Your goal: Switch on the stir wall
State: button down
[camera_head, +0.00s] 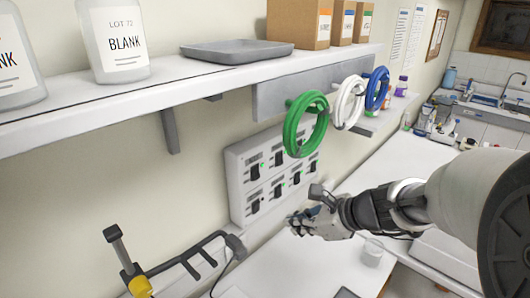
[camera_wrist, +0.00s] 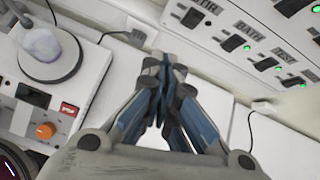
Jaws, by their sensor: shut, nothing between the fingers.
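A white wall panel (camera_head: 236,190) carries two rows of black switches. In the wrist view, a switch (camera_wrist: 193,17) at the upper middle has a partly cut label ending in "TIR". I see no lit green lamp beside it. To its right are a switch labelled BATH (camera_wrist: 233,43) and further switches with lit green lamps. My gripper (camera_head: 297,222) is in front of and below the panel's lower edge. In the wrist view my gripper (camera_wrist: 164,66) is shut and empty, its fingertips below and left of the "TIR" switch and apart from it.
A white device (camera_wrist: 75,100) with an orange knob and a flask (camera_wrist: 42,42) stands left of my gripper. Green (camera_head: 290,128), white and blue hose coils hang above the panel. A shelf (camera_head: 120,93) runs overhead. A clear beaker (camera_head: 372,252) stands on the bench.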

jog(key=w+d+m, duration=0.1)
jog(key=w+m, duration=0.1)
jog(key=w, duration=0.1)
jog(key=shift+d+f+m+t, duration=0.15)
jog(key=shift+d+m+t, duration=0.25)
jog(key=b, duration=0.2)
send_near(257, 212)
jog(key=x, duration=0.4)
jog(key=shift+w+f, duration=0.15)
